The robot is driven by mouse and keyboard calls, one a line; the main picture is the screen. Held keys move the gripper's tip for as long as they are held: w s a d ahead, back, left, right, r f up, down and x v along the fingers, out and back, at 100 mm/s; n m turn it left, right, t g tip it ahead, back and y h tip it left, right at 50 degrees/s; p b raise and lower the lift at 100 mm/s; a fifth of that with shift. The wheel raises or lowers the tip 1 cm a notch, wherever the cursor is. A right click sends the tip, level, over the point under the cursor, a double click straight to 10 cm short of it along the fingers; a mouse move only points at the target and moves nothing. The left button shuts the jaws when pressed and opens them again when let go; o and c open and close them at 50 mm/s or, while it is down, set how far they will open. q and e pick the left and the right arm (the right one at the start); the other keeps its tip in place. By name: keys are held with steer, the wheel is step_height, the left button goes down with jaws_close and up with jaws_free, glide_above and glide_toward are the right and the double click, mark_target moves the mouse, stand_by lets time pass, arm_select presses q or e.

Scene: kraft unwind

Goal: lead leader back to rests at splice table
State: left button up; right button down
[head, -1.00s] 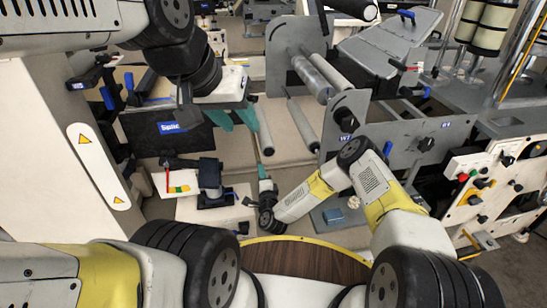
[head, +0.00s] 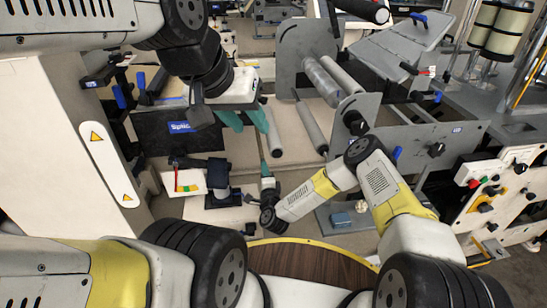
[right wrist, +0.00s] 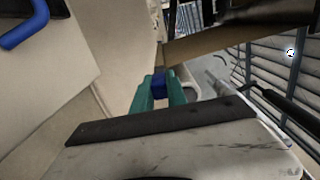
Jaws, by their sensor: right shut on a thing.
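My right gripper (head: 267,183) is low in the middle of the head view. In the right wrist view its teal fingers (right wrist: 158,92) are shut on a small blue piece (right wrist: 159,84). A brown strip (right wrist: 215,43), possibly the leader, runs from near the fingertips to the upper right; I cannot tell how it joins the blue piece. My left gripper (head: 244,119) is higher, with teal fingers apart and nothing seen between them. The black unit with a blue label (head: 165,132), apparently the splice table, stands left of both grippers. The rests are not clearly distinguishable.
Grey machine plates with rollers (head: 312,128) stand right of my grippers. A control panel (head: 497,190) is at the far right. A white cabinet with warning labels (head: 108,165) stands at the left. A round wooden top (head: 310,263) with a yellow edge is in front.

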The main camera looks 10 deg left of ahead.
step_height(320, 180, up, 14)
stand_by(0.9)
steer(key=shift+r, duration=0.1)
step_height(320, 180, up, 22)
stand_by(1.4)
steer(key=a, duration=0.1)
steer(key=s+a, duration=0.1)
steer(key=a, duration=0.1)
steer(key=s+a+r, duration=0.1)
steer(key=a, duration=0.1)
stand_by(0.4)
steer(key=shift+a, duration=0.1)
